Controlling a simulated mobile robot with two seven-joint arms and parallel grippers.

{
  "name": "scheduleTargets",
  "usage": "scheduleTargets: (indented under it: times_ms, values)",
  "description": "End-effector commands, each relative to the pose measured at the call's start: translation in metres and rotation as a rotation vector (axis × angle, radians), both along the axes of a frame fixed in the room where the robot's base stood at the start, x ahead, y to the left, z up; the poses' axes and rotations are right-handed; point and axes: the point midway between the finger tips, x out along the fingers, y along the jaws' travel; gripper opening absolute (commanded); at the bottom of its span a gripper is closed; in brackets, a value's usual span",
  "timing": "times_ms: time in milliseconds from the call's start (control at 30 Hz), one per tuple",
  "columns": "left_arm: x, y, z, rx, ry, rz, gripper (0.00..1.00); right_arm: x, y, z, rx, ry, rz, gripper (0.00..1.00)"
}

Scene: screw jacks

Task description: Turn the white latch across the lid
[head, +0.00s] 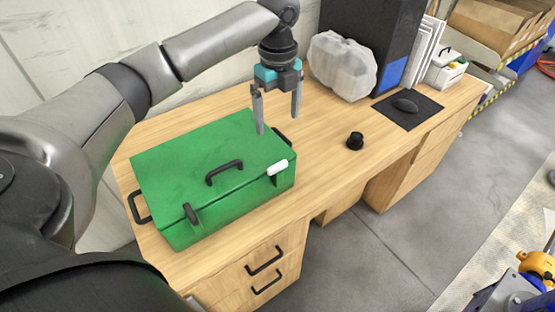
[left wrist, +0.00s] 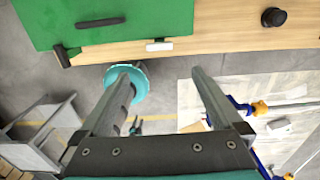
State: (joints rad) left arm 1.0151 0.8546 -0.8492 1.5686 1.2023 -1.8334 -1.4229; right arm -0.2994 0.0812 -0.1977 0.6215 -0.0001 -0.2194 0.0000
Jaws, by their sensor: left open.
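A green box (head: 215,165) with a flat lid and a black lid handle (head: 224,171) stands on the wooden desk. The white latch (head: 278,167) sits at the lid's front edge near the right corner. In the left wrist view the white latch (left wrist: 159,46) lies roughly along that edge. A black latch (head: 190,213) is on the same edge, further left. My left gripper (head: 278,122) is open and empty, above the back right part of the box, apart from the white latch. In the left wrist view its fingers (left wrist: 163,78) point towards the box side. My right gripper is not in view.
The desk (head: 325,165) is clear right of the box except for a small black knob-like object (head: 355,141). A wrapped translucent bundle (head: 343,66), a dark computer case (head: 375,35) and a mouse (head: 405,104) on a black mat stand further back. Grey floor lies before the desk.

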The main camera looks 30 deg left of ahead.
Motion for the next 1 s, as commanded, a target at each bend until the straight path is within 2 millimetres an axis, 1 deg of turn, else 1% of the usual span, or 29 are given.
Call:
scheduleTargets:
  times_ms: [67,167,267,600,700,800,1000]
  values:
    - [-0.001,0.001,-0.001,0.001,0.005,-0.009,1.0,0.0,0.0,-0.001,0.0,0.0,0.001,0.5]
    - [-0.002,0.002,-0.012,0.002,0.008,-0.011,1.0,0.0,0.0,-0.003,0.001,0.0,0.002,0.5]
    - [-0.002,0.001,-0.031,0.001,0.008,-0.009,1.0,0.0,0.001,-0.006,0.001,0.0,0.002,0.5]
    - [-0.002,0.001,-0.105,0.002,0.007,-0.008,1.0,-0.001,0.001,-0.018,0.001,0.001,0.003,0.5]
    - [-0.001,0.001,-0.122,0.001,0.005,-0.009,1.0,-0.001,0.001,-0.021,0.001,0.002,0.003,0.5]
    - [-0.001,0.001,-0.136,0.001,0.004,-0.009,1.0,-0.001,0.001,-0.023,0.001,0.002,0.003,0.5]
    - [-0.001,0.001,-0.149,0.002,0.001,-0.008,1.0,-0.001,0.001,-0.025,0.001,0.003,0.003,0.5]
